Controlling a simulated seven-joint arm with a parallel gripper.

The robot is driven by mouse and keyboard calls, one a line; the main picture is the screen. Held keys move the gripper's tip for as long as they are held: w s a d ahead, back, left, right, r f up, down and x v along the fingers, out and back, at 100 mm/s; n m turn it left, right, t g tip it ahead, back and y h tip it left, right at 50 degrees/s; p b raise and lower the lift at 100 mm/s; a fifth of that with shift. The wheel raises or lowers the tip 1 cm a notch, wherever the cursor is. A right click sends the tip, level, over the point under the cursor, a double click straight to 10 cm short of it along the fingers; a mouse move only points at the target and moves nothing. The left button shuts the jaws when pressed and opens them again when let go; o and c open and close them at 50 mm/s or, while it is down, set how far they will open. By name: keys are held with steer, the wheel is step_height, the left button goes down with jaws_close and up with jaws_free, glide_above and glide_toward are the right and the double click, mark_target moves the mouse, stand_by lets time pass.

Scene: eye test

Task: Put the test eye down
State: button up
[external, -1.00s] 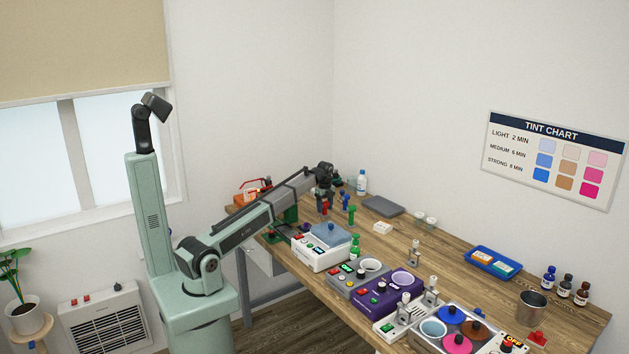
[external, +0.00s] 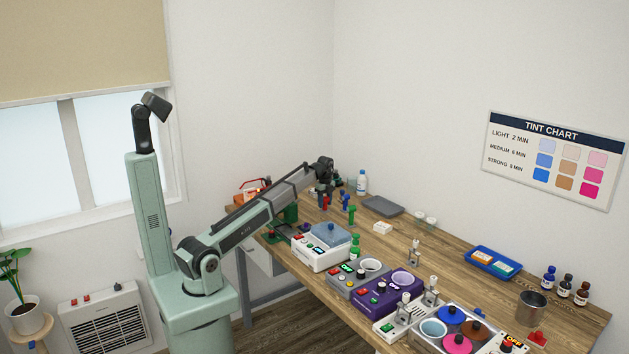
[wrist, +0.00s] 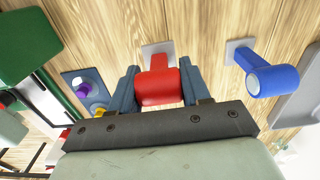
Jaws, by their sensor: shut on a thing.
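My gripper (wrist: 160,90) has its two dark blue fingers on either side of a red round-ended piece (wrist: 158,87) and is shut on it. A pale grey square plate (wrist: 151,49) shows just beyond the red piece; I cannot tell if it is joined to it. In the external view my gripper (external: 326,192) is at the far left part of the bench, with the red piece (external: 326,202) small between its fingers. Nothing is labelled as the test eye, so I cannot tell for certain that the red piece is it.
A similar blue piece (wrist: 270,80) stands on its own grey plate to the right, and a green one (external: 351,215) stands nearby. A grey tray (external: 382,206) lies further right. A small blue-grey holder (wrist: 86,91) and a green-and-white device (wrist: 30,60) are at left.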

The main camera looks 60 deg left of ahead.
step_height(320, 180, up, 6)
steer(key=shift+r, duration=0.2)
steer(key=w+a+r+n, duration=0.25)
steer(key=w+a, duration=0.35)
steer(key=a, duration=0.6)
steer(key=w+a+r+n, duration=0.25)
steer(key=w+a, duration=0.35)
steer(key=a, duration=0.6)
steer(key=shift+f+n, duration=0.9)
steer(key=shift+f, duration=1.8)
steer(key=shift+f+n, duration=0.9)
steer(key=shift+f, duration=1.8)
steer(key=shift+f, duration=0.15)
steer(key=o, duration=1.1)
steer(key=shift+o, duration=0.2)
